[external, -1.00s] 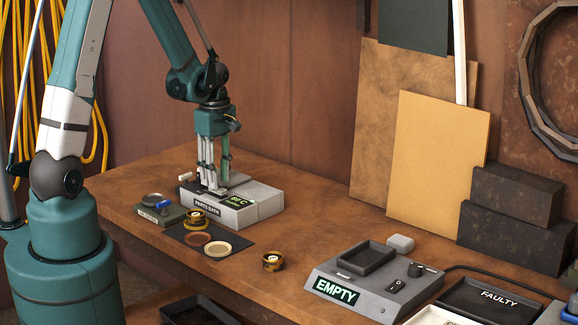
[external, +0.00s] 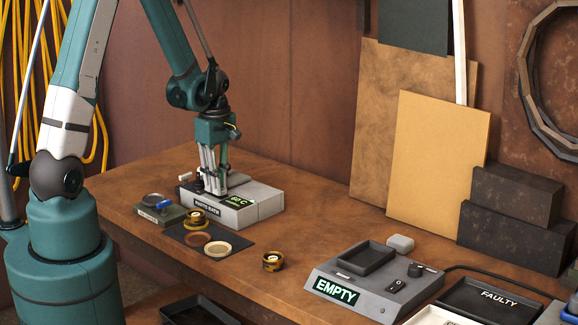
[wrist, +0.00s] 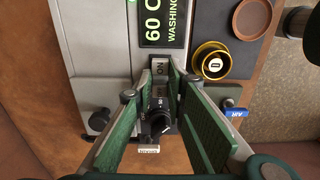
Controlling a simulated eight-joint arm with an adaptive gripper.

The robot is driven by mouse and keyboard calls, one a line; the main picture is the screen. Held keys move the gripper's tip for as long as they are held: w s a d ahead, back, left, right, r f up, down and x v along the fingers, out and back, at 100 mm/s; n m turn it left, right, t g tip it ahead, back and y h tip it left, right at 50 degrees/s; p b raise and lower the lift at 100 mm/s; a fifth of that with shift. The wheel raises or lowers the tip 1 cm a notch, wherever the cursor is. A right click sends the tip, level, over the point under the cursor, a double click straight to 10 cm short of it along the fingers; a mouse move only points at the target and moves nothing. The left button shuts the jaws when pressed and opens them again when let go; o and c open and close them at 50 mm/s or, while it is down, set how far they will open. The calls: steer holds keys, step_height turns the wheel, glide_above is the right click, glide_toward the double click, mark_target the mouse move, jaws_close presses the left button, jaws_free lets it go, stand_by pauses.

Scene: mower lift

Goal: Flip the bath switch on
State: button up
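The parts bath (external: 225,213) is a grey box at the back left of the bench. Its green display (wrist: 165,20) reads 60 C and WASHING in the wrist view. A black switch-like knob (wrist: 158,122) shows between my fingers, near an ON label (wrist: 161,68). My gripper (external: 215,190) points straight down at the bath's left part. In the wrist view my gripper (wrist: 163,85) has its two green-padded fingers apart, one on each side of the knob. I cannot tell whether either finger touches it. The fingers partly hide the bath top.
A brass ring part (wrist: 212,60) and a brown disc (wrist: 252,18) lie beside the bath. A small green device (external: 160,209) stands at its left. The EMPTY station (external: 372,285) and the FAULTY tray (external: 488,302) stand at the right. The bench between is mostly clear.

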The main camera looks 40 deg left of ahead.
steer(key=shift+d+f+y+b, duration=0.2)
steer(key=shift+y+b, duration=0.2)
steer(key=shift+b, duration=0.15)
steer(key=shift+d+y+b, duration=0.15)
steer(key=shift+y+b, duration=0.45)
steer(key=shift+r+y, duration=0.1)
steer(key=shift+y, duration=0.2)
steer(key=o, duration=0.9)
steer(key=shift+r, duration=0.15)
steer(key=v, duration=1.1)
steer(key=shift+r, duration=0.4)
